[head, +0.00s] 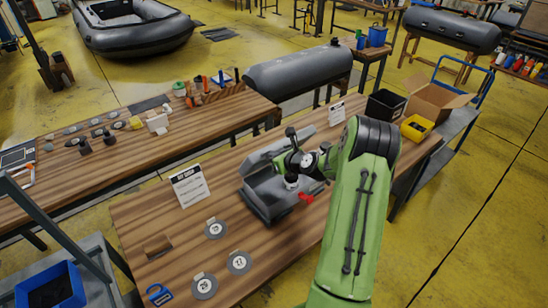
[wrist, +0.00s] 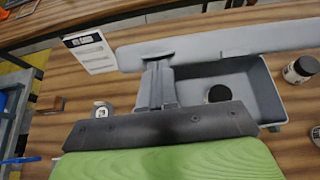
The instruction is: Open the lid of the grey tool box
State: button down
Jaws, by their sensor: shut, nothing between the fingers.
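The grey tool box (head: 262,205) stands on the wooden bench. Its lid (head: 265,155) is raised and tilted back, and the inside of the box (wrist: 262,95) shows in the wrist view. The lid's long grey edge (wrist: 235,40) crosses the top of that view. A dark round thing (wrist: 219,93) lies inside the box. My gripper (wrist: 160,62) is shut and empty, over the left part of the box, with its tips close to the lid. I cannot tell whether they touch it. My wrist hides part of the box in the head view.
A white sign (head: 189,184) stands left of the box. Several round numbered discs (head: 215,229) lie in front on the bench. A jar (wrist: 300,68) stands right of the box. A black bin (head: 385,105) and a cardboard box (head: 435,100) are farther right.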

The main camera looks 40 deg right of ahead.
aim_at(267, 151)
jog(key=shift+w+r+p, duration=0.45)
jog(key=shift+w+p, duration=0.25)
jog(key=shift+w, duration=0.15)
jog(key=shift+w+r+p, duration=0.4)
jog(key=shift+w+p, duration=0.25)
jog(key=shift+w, duration=0.25)
